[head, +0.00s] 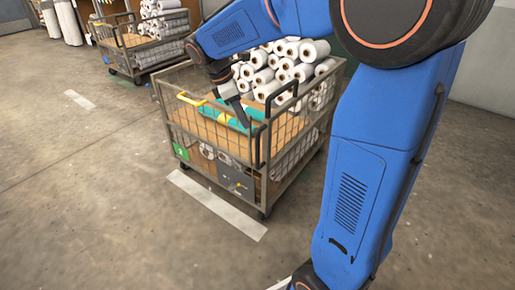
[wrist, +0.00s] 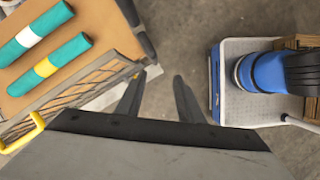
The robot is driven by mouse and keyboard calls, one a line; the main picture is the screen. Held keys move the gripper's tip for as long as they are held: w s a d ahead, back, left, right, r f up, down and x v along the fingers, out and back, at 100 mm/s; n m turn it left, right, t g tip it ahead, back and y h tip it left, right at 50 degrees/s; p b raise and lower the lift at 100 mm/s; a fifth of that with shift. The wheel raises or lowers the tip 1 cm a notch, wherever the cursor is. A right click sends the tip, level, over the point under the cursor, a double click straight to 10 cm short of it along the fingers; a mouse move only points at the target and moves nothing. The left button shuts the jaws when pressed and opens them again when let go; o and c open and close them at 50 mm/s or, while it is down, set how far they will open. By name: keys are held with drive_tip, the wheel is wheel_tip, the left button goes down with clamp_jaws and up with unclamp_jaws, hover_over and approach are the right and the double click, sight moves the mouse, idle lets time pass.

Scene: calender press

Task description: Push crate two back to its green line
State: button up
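A wire-mesh wheeled crate (head: 215,140) stands in the middle of the head view, with a green plate (head: 180,151) on its front; I cannot read its number for certain. My gripper (wrist: 158,77) is open and empty, above the crate's near side in the head view (head: 242,116). In the wrist view the crate's mesh wall (wrist: 85,87) and yellow handle (wrist: 22,134) are left of the fingers.
White rolls (head: 285,65) fill the crate's back, and teal rolls (wrist: 55,64) lie in front. Another crate of rolls (head: 145,45) stands at the back left, with a white floor mark (head: 80,99) before it. The floor at left is clear.

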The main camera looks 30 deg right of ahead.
drive_tip(key=shift+n, duration=0.5)
drive_tip(key=x, duration=0.6)
drive_tip(key=w+x, duration=0.1)
drive_tip(key=x, duration=1.1)
drive_tip(key=shift+w+a, duration=0.15)
drive_tip(key=shift+w, duration=0.1)
clamp_jaws()
